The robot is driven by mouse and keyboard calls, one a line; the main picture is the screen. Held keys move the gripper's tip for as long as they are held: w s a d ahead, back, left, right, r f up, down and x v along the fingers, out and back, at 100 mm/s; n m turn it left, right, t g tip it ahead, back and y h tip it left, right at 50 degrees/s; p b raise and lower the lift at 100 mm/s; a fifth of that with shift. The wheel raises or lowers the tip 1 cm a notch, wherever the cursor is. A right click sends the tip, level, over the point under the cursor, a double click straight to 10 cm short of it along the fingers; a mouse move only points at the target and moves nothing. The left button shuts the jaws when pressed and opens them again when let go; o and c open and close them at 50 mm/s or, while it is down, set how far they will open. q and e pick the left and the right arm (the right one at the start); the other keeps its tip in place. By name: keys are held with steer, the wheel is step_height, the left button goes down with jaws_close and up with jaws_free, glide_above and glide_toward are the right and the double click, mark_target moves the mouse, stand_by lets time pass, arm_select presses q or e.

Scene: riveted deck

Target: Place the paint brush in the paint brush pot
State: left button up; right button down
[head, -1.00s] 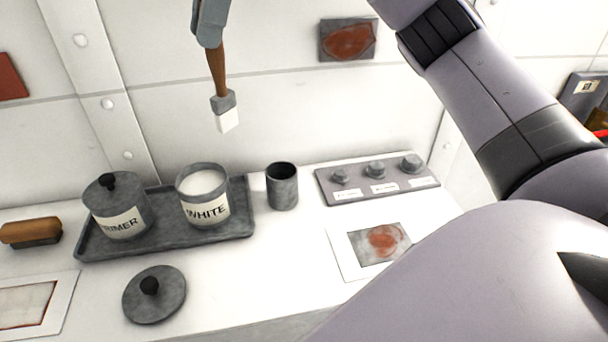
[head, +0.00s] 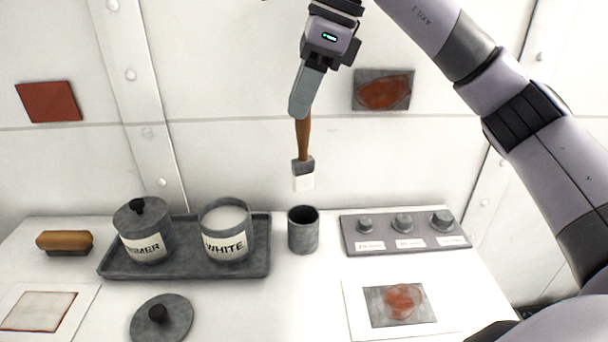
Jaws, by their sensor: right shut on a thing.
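The paint brush (head: 304,140) has a brown wooden handle, a grey ferrule and white bristles. It hangs bristles down in the head view. My right gripper (head: 303,104) is shut on the top of its handle. The grey cylindrical pot (head: 303,232) stands on the white table, open at the top with a dark inside. The brush tip appears just above the pot's rim in the picture, apart from it; the depth between them is hard to tell. My left gripper is not in view.
A grey tray (head: 187,272) left of the pot holds a lidded primer can (head: 143,234) and an open white paint can (head: 226,232). A loose lid (head: 161,318) lies in front. A panel with knobs (head: 404,243) sits right of the pot.

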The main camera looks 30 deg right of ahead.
mark_target(303, 172)
step_height(303, 172, down, 12)
steer(key=shift+f, duration=0.15)
stand_by(0.3)
steer(key=shift+f, duration=0.1)
steer(key=shift+f, duration=0.15)
steer(key=c, duration=0.9)
jaws_free()
steer(key=shift+c, duration=0.2)
steer(key=shift+r, duration=0.2)
steer(key=v, duration=1.2)
steer(key=shift+s, duration=0.1)
